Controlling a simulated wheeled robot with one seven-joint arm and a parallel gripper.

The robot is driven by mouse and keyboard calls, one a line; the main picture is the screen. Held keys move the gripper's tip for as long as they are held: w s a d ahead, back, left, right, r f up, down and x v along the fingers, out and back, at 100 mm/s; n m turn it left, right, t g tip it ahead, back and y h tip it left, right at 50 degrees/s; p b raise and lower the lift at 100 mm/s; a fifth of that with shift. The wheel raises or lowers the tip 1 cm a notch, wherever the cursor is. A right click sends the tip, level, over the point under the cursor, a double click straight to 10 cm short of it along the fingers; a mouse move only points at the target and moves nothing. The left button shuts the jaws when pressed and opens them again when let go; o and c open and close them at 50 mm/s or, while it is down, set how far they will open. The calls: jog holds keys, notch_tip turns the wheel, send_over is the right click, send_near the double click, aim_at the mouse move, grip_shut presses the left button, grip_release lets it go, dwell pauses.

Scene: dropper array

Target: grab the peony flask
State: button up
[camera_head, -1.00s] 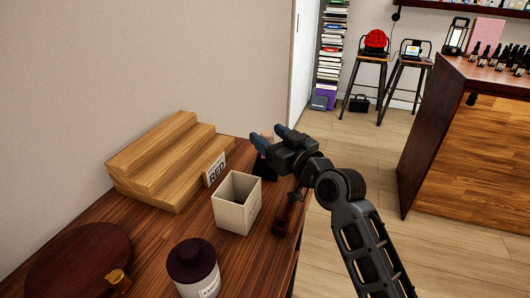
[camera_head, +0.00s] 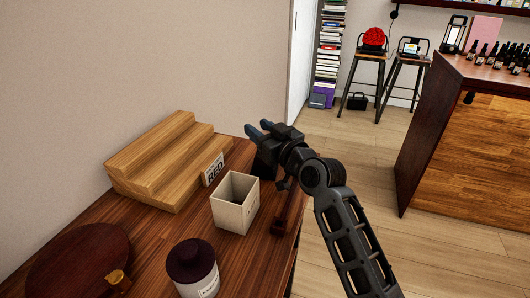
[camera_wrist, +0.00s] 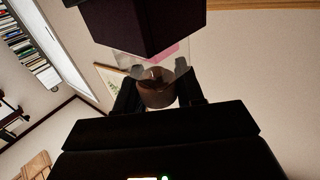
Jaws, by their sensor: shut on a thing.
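My gripper (camera_head: 259,131) is at the far end of the wooden table, beyond the sign marked RED. In the wrist view its fingers (camera_wrist: 155,82) are shut around a small, partly clear vessel with a brownish body (camera_wrist: 156,93) and a pink patch, which I take for the peony flask. No name on it can be read. In the head view the flask is hidden by my gripper. A dark block (camera_head: 265,164) stands just below my gripper, and a dark block (camera_wrist: 145,22) also fills the top of the wrist view, close to the flask.
A stepped wooden stand (camera_head: 150,165), the RED sign (camera_head: 213,170), an open cream box (camera_head: 233,214), a jar with a dark lid (camera_head: 195,275) and a round dark board (camera_head: 75,262) occupy the table (camera_head: 150,228). Open floor lies to the right, before a counter (camera_head: 460,160).

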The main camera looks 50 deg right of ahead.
grip_shut()
jog(key=shift+r, duration=0.1)
